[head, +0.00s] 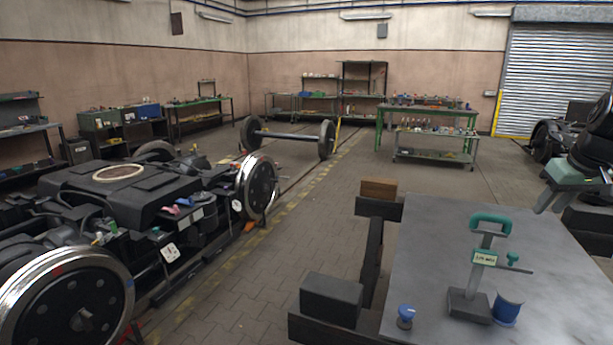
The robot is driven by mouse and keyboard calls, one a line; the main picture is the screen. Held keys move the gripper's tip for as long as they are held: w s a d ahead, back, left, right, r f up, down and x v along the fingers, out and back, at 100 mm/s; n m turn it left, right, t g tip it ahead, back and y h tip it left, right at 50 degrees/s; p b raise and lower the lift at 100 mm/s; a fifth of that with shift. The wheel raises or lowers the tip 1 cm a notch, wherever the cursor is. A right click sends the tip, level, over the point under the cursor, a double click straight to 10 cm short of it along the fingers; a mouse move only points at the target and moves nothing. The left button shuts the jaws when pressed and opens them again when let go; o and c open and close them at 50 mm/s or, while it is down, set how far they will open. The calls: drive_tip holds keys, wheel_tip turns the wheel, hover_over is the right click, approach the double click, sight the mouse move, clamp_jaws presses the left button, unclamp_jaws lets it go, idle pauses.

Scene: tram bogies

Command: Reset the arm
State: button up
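My arm (597,150) shows only in part at the right edge, above the far right corner of the grey table. Its dark rounded links are cut off by the picture's edge. A pale green-grey part at its end looks like my gripper (547,201), pointing down and left, apart from the table objects. The fingertips are too small and overlapped to tell whether they are open or shut. I see nothing clearly held in it.
The grey table (430,240) carries a teal-handled tool (490,224) on a dark block, a blue cylindrical item (507,308) and a blue knob (405,316). A black bogie (110,190) stands left. A wheelset (290,136) and workbenches stand behind. The middle floor is clear.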

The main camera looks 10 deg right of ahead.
drive_tip(key=s+a+f+n+g+y, duration=0.1)
drive_tip(key=a+f+n, duration=0.1)
drive_tip(key=a, duration=1.4)
drive_tip(key=s+a+f+n+g+y, duration=0.1)
drive_tip(key=s+a+f+n, duration=0.15)
drive_tip(key=a, duration=1.25)
drive_tip(key=s+a+f+n+g, duration=0.1)
drive_tip(key=s+a+n, duration=0.1)
drive_tip(key=s+a, duration=0.5)
drive_tip(key=s+a+f+n+g, duration=0.1)
drive_tip(key=s+a+f+n, duration=0.1)
drive_tip(key=s+a, duration=0.6)
drive_tip(key=s+n, duration=0.1)
drive_tip(key=s, duration=0.4)
drive_tip(key=shift+s+f+h, duration=0.2)
drive_tip(key=shift+s+h, duration=0.1)
drive_tip(key=shift+h, duration=0.1)
